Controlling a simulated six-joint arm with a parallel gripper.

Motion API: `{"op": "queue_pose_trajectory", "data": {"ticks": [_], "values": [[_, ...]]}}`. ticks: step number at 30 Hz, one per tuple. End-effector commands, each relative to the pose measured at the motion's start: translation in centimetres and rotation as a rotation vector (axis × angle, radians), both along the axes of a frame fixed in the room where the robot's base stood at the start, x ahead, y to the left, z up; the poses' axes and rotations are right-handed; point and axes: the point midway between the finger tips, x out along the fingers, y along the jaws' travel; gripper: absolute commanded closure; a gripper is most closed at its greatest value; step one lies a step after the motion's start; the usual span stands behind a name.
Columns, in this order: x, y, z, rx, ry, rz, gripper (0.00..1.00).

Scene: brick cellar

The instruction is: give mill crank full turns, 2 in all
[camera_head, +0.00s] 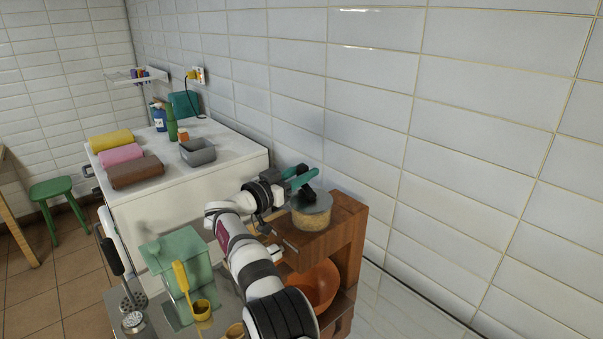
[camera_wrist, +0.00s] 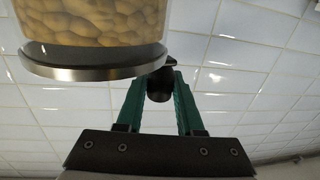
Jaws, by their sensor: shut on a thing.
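The mill (camera_head: 347,228) is a wooden body with a round hopper of pale beans on top under a grey metal disc. In the wrist view the hopper (camera_wrist: 95,22) fills the upper left, with the disc's rim beside the fingers. My gripper (camera_head: 303,181) has green fingers and is at the top of the mill, by the back wall. In the wrist view my gripper (camera_wrist: 160,84) is shut on the black crank knob (camera_wrist: 160,88), which sits between the fingertips. The crank's arm is mostly hidden.
An orange bowl (camera_head: 318,285) sits in the mill's lower opening. A green canister (camera_head: 180,255) and a yellow scoop (camera_head: 201,309) stand to the left. A white counter (camera_head: 215,165) with towels and a grey tub lies behind. The tiled wall is close to the mill.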

Motion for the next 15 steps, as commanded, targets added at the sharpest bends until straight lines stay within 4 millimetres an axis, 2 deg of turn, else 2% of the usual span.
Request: {"op": "queue_pose_trajectory", "data": {"ticks": [8,9,13,15], "values": [[-0.01,-0.07,0.19,-0.003,-0.003,-0.002,1.00],[-0.01,-0.07,0.20,-0.003,-0.003,-0.002,0.60],[0.00,-0.07,0.15,-0.002,-0.002,-0.002,0.37],[0.00,-0.05,0.13,-0.002,-0.002,-0.001,0.34]]}}
